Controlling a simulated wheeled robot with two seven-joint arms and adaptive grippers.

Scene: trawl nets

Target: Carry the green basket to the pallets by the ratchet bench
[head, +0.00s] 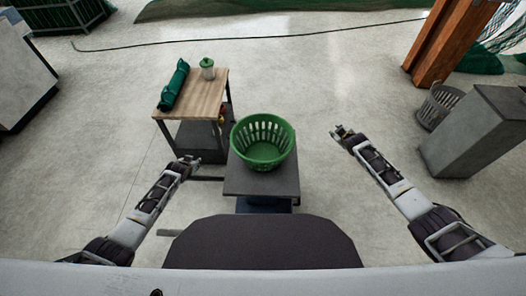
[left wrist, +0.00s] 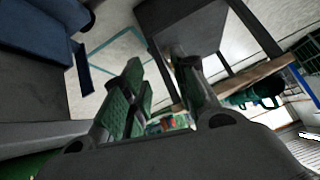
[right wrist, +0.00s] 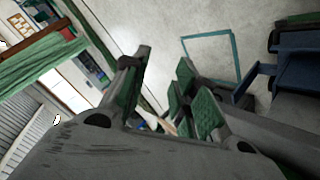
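The green basket (head: 263,140) is a round, slotted, open-topped basket that looks empty. It stands upright on a small dark-topped stand (head: 262,184) in front of me. My left gripper (head: 190,160) is left of the basket and apart from it, near the wooden table's front leg. In the left wrist view its fingers (left wrist: 160,72) are spread with nothing between them. My right gripper (head: 341,131) is right of the basket, clear of it over bare floor. In the right wrist view its fingers (right wrist: 160,80) are also apart and empty. I cannot make out any pallets.
A wooden-topped table (head: 200,100) with a green roll (head: 174,86) and a lidded jar (head: 207,68) stands behind left of the stand. A grey bin (head: 439,106) and grey block (head: 478,130) are at right, near an orange post (head: 446,45). A cable (head: 250,40) crosses otherwise open floor.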

